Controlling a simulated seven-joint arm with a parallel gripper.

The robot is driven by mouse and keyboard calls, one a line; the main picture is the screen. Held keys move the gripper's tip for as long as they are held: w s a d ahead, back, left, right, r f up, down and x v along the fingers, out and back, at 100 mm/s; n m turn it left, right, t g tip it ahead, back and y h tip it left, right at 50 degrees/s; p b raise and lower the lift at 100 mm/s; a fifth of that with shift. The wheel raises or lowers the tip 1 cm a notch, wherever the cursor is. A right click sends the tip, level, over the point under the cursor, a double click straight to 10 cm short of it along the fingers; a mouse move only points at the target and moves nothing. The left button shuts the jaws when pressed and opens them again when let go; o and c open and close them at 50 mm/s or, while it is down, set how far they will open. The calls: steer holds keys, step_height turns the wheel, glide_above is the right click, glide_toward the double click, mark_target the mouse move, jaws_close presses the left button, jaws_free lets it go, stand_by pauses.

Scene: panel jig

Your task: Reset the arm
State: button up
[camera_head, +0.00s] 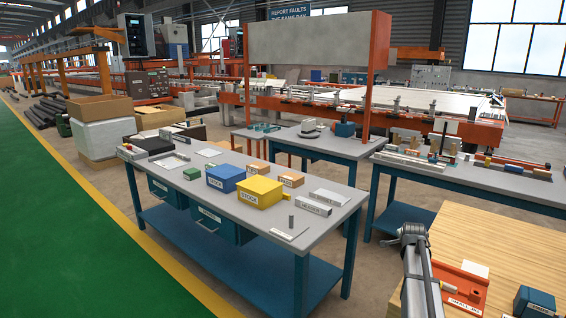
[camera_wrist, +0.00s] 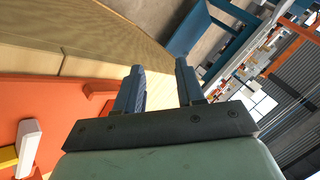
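My gripper (camera_wrist: 160,70) shows in the wrist view with its two dark fingers apart and nothing between them. It is open, near the edge of the wooden bench (camera_wrist: 110,45). In the head view, a grey arm-like part (camera_head: 416,262) stands at the left edge of the wooden bench (camera_head: 500,238); I cannot make out fingertips there. An orange jig plate (camera_head: 462,290) lies on the bench to the right of that part. The orange plate (camera_wrist: 60,108) also shows at the left of the wrist view, with white and yellow pieces at its lower left.
A blue block (camera_head: 534,302) sits on the bench at the lower right. A grey-topped worktable (camera_head: 330,215) stands to the left, carrying a yellow bin (camera_head: 260,192), a blue bin (camera_head: 226,178) and small boxes. Another blue-legged table (camera_head: 480,180) stands behind the bench.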

steer(key=a+f+n+y, duration=0.1)
steer(key=a+f+n, duration=0.1)
steer(key=a+f, duration=0.6)
steer(key=s+a+f+n+g+y, duration=0.1)
steer(key=s+a+f+n+g, duration=0.1)
steer(key=s+a+f, duration=0.5)
steer(key=s+a+f+n+g+y, duration=0.1)
steer(key=s+a+f+n, duration=0.15)
steer(key=a+f, duration=0.4)
steer(key=s+a+f+n+g+y, duration=0.15)
steer(key=s+a+f, duration=0.25)
steer(key=s+f, duration=0.45)
steer(key=s+a+f+n+g+h, duration=0.1)
steer(key=s+a+f+n+g, duration=0.2)
steer(key=s+f, duration=0.5)
steer(key=s+a+f+n+g, duration=0.2)
steer(key=s+a, duration=0.1)
steer(key=s, duration=0.8)
steer(key=s+a+f+n+g, duration=0.1)
steer(key=s+a+f+g, duration=0.1)
steer(key=s, duration=0.9)
steer(key=s+a+f+n+g, duration=0.2)
steer(key=s+a+g, duration=0.1)
steer(key=s, duration=0.8)
steer(key=shift+a+f+n+y, duration=0.15)
steer(key=shift+a+n+y, duration=0.15)
steer(key=shift+y, duration=0.05)
